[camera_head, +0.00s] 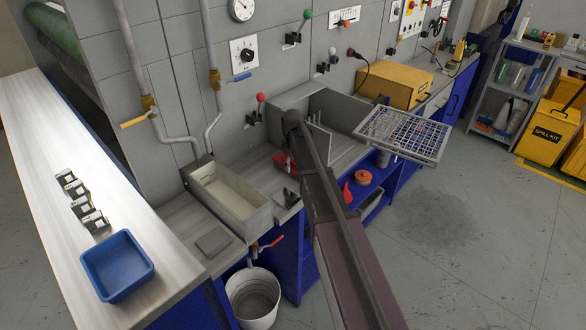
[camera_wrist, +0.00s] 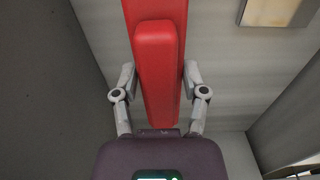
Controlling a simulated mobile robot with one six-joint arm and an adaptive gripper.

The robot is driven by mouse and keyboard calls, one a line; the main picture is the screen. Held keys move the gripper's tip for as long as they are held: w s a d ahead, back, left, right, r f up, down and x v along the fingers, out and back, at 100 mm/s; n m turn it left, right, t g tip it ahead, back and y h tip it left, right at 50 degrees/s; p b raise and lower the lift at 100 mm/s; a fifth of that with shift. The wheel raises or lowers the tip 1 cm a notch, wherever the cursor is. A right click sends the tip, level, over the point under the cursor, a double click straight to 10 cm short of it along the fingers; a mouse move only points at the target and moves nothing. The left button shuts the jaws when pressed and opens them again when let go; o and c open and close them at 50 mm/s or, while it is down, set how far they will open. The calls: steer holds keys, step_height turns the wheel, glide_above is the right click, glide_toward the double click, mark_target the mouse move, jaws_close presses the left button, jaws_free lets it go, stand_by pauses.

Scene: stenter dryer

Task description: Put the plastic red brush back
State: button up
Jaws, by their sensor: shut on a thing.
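The red brush (camera_wrist: 158,60) fills the middle of the wrist view, its long red body running from the top edge down between the two grey fingers. My gripper (camera_wrist: 160,82) is shut on it, one finger on each side. In the head view a red part of what looks like the brush (camera_head: 284,161) shows just left of my dark arm, over the bench by the sink recess. My arm hides most of the gripper and brush there. I cannot tell whether the brush touches the bench.
A grey trough (camera_head: 226,199) stands left of my arm, with a white bucket (camera_head: 254,297) below. A wire rack (camera_head: 404,132) juts out to the right near a yellow box (camera_head: 394,84). A red lever (camera_head: 261,98) sticks out of the wall. A blue tray (camera_head: 117,266) sits on the left counter.

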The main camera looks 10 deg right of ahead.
mark_target(292, 160)
steer(key=shift+f, duration=0.15)
steer(key=o, duration=1)
step_height(292, 160, up, 12)
steer(key=p, duration=1.2)
stand_by(0.7)
steer(key=s+m, duration=0.2)
steer(key=s, duration=0.7)
steer(key=s+m, duration=0.2)
steer(key=s, duration=0.8)
steer(key=s+m, duration=0.3)
steer(key=s, duration=0.7)
steer(key=shift+s, duration=0.1)
